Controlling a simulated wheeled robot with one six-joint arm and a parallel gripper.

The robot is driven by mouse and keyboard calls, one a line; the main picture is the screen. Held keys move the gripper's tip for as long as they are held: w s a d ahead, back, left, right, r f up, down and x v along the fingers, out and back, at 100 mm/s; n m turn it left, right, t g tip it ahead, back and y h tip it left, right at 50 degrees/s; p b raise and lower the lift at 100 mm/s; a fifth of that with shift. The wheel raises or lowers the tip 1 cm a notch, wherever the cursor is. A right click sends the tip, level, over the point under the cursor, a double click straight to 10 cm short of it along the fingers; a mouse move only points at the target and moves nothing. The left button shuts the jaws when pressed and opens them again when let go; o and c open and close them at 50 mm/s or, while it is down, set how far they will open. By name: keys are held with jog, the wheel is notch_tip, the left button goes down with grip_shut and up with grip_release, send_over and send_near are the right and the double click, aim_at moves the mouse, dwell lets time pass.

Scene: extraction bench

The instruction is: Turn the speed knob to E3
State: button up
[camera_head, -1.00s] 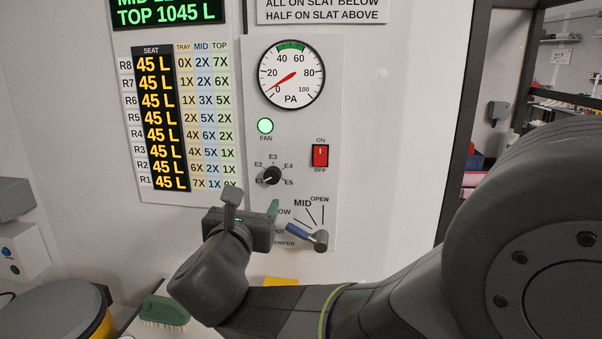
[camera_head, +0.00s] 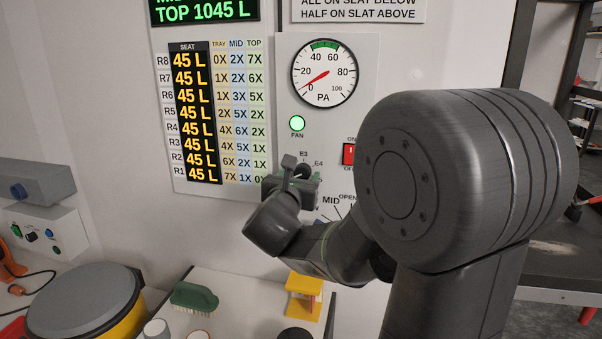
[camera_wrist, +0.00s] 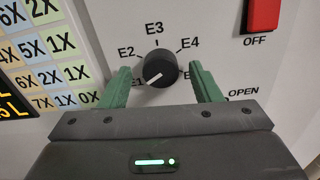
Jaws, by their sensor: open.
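The speed knob (camera_wrist: 160,68) is a round black dial with a white pointer line, in the middle of the wrist view. Its pointer aims to the lower left, toward E1. The E3 mark (camera_wrist: 154,29) is straight above it. My gripper (camera_wrist: 161,72) is open, with one green finger on the left of the knob and the other on the right. Gaps show between the fingers and the knob, and I cannot tell the exact depth. In the head view my gripper (camera_head: 303,181) is in front of the knob and hides most of it.
A red switch (camera_head: 349,155) is right of the knob on the panel. A lit green fan lamp (camera_head: 297,123) and a PA gauge (camera_head: 324,73) are above. My arm hides most of the damper scale. A green brush (camera_head: 194,296) and a yellow stand (camera_head: 304,293) are on the bench below.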

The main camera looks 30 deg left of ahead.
jog(key=shift+w+a, duration=0.1)
jog(key=shift+w, duration=0.3)
jog(key=shift+c, duration=0.3)
jog(key=c, duration=0.9)
